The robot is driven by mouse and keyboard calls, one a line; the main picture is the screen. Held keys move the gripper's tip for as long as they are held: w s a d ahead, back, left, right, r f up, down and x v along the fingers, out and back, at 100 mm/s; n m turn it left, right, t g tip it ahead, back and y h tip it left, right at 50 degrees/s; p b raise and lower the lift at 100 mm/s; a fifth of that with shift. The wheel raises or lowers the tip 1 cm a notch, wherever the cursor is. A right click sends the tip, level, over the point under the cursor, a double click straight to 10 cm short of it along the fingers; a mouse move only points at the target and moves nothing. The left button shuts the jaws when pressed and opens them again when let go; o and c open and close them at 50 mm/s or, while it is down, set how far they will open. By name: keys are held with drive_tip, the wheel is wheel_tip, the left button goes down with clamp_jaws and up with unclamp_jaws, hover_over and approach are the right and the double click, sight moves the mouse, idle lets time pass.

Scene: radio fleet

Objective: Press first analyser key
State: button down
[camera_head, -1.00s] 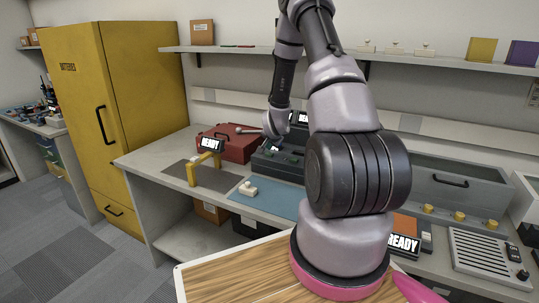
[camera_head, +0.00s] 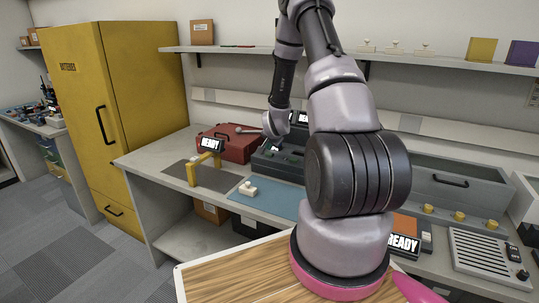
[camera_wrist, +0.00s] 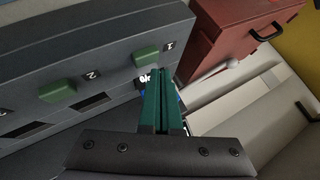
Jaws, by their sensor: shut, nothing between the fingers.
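The dark grey analyser (camera_head: 266,166) stands on the bench beside the red case, partly hidden behind my arm in the head view. In the wrist view its sloped face (camera_wrist: 60,45) carries a green key (camera_wrist: 146,56) by the number 1 and another green key (camera_wrist: 57,91) by the number 2. My gripper (camera_wrist: 170,72), with green fingers, is shut and empty. Its tips appear just right of and below key 1; I cannot tell whether they touch it. In the head view the fingertips cannot be made out.
The red case (camera_head: 228,142) stands left of the analyser, close to my gripper in the wrist view. A blue mat (camera_head: 275,199) lies in front. A shelf (camera_head: 265,50) runs above.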

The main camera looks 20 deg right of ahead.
sight(269, 157)
drive_tip(key=shift+f, duration=0.35)
drive_tip(key=shift+f, duration=0.45)
idle(0.6)
drive_tip(key=shift+r, duration=0.9)
drive_tip(key=shift+r, duration=0.1)
drive_tip(key=shift+r, duration=2.4)
